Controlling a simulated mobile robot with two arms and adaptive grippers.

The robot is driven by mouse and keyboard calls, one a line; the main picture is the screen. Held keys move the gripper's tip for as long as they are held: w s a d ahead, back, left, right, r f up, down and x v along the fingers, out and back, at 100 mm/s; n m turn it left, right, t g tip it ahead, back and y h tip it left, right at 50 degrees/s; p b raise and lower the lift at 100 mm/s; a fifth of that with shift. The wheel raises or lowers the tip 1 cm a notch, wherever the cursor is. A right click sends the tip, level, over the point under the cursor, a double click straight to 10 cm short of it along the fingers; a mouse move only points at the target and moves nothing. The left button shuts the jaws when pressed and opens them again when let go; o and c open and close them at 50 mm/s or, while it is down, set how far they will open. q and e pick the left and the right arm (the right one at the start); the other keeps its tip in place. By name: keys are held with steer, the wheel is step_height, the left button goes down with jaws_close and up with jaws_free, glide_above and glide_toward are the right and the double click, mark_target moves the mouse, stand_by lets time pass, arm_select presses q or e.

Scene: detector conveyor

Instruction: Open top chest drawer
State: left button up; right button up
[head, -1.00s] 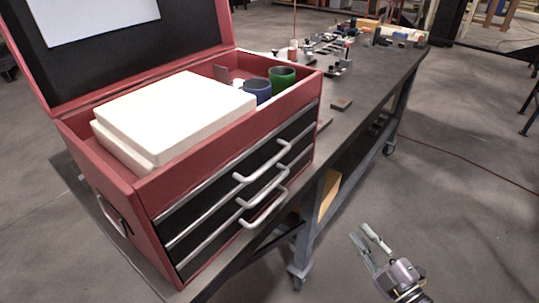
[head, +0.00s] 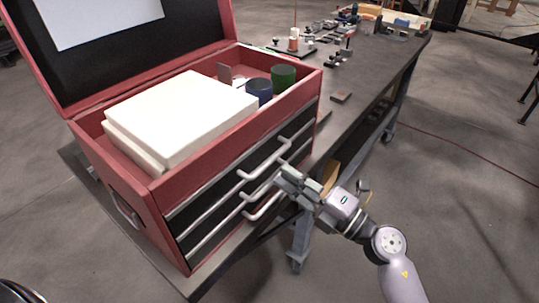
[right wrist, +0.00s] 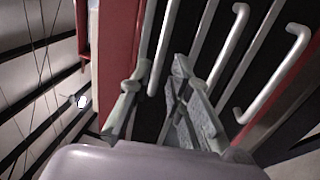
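The red tool chest (head: 150,225) stands on the bench with its lid up and dark drawer fronts that look closed. The top drawer handle (head: 265,160) is a silver bar, with the middle handle (head: 268,184) and bottom handle below it. My right gripper (head: 283,178) is in front of the handles at their right end, and it hides part of the middle one. In the right wrist view its fingers (right wrist: 155,95) are spread, and the top handle (right wrist: 165,45) appears between them; contact cannot be told. My left gripper is not in view.
White blocks (head: 175,115), a blue cup (head: 259,91) and a green cup (head: 284,76) are in the chest's open top. The bench (head: 365,90) runs back with small parts on it.

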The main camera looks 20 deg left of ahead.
mark_target(270, 160)
steer(key=p+x, duration=0.1)
steer(key=x, duration=0.5)
steer(key=shift+c, duration=0.3)
jaws_close()
steer(key=shift+f, duration=0.1)
